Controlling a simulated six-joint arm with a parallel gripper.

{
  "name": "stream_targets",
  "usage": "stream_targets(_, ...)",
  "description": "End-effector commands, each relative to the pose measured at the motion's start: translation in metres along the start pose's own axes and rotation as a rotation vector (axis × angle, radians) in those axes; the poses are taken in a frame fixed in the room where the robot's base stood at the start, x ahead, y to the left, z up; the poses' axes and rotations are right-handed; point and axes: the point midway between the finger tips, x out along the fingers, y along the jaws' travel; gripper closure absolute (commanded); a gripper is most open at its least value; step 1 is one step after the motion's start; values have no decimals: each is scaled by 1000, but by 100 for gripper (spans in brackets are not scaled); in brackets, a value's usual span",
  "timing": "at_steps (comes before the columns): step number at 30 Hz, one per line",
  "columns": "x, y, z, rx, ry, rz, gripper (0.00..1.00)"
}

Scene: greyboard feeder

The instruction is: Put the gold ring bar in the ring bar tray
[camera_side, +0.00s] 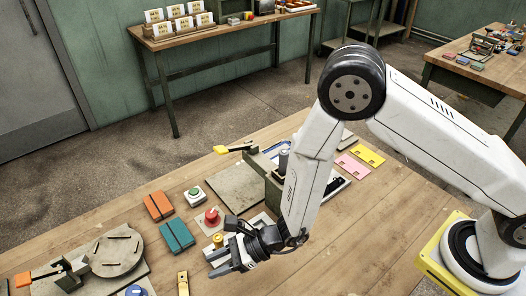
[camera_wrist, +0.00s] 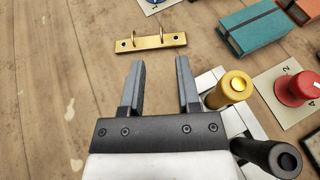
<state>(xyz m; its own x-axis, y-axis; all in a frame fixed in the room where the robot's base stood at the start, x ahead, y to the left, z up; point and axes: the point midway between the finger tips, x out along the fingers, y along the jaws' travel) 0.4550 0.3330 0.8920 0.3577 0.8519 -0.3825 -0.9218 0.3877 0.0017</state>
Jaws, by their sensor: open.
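The gold ring bar (camera_wrist: 151,43) is a flat gold strip with two upright rings and a hole near each end. It lies on the wooden table, beyond my fingertips in the wrist view. In the side view the bar (camera_side: 183,283) lies near the bottom edge, left of my gripper. My gripper (camera_wrist: 160,68) is open and empty, with its two dark fingers apart. In the side view my gripper (camera_side: 212,262) hangs low over the table beside a gold knob (camera_side: 218,240). I cannot tell for certain which thing is the ring bar tray.
The gold knob (camera_wrist: 231,87) and a black knob (camera_wrist: 278,158) stand close right of my fingers. An orange box (camera_side: 158,206) and a round grey plate (camera_side: 117,250) lie leftward. Bare wood shows left in the wrist view.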

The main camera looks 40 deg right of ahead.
Motion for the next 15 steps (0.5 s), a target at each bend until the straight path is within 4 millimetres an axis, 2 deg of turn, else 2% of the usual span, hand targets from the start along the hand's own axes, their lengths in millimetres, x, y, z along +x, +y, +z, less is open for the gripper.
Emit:
stream_targets(8, -8, 3, 8, -46, 15, 56, 58)
stream_targets(15, -35, 11, 21, -185, 67, 203, 58)
